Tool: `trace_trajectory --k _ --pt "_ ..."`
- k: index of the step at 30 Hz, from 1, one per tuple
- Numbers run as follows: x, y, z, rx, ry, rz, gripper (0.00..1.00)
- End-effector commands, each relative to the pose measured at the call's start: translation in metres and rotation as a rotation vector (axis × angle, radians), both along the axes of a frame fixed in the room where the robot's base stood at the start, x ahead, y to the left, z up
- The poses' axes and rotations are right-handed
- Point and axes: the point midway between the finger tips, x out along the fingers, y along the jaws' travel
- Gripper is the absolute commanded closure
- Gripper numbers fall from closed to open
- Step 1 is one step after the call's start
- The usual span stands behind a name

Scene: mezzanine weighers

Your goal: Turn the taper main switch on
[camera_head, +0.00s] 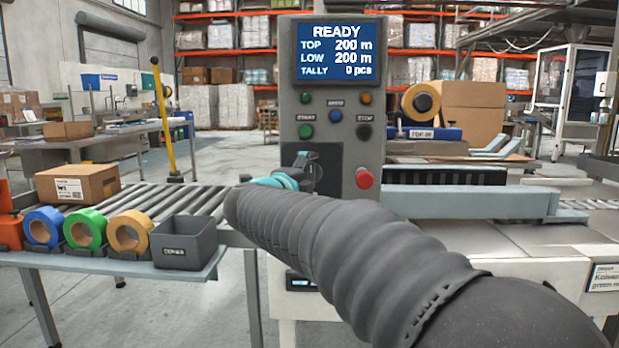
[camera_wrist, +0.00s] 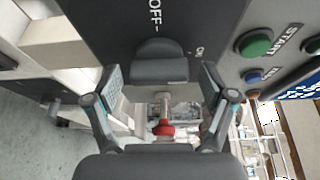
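The main switch is a dark grey knob (camera_wrist: 160,70) on a black plate (camera_wrist: 105,25) with OFF and ON marks, seen in the wrist view. The OFF mark is just above the knob and the ON mark is to its upper right. I cannot tell for sure which mark it points to. My gripper (camera_wrist: 160,88) is open, with one finger on each side of the knob and visible gaps between. In the head view my gripper (camera_head: 287,180) is at the black plate on the taper's grey control panel (camera_head: 338,88), and my arm hides part of it.
The panel's screen (camera_head: 339,53) reads READY. A green START button (camera_head: 306,132), black STOP button (camera_head: 363,131) and red mushroom button (camera_head: 364,179) are close by. At the left, tape rolls and a dark bin (camera_head: 186,250) stand on a shelf beside the roller conveyor (camera_head: 165,202).

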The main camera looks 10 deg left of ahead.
Motion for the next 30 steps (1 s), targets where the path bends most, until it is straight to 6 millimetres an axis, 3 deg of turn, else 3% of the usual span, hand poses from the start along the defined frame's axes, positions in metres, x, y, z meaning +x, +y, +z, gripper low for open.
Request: trace_trajectory --k 8,13,24,30 --pt "-0.001 0.0 0.0 -0.001 0.0 0.0 0.15" --pt "-0.012 0.004 0.0 -0.002 0.001 0.001 0.15" --pt "-0.078 0.025 0.001 -0.001 0.0 0.003 0.15" --pt "-0.105 0.033 0.001 0.0 0.0 0.002 0.15"
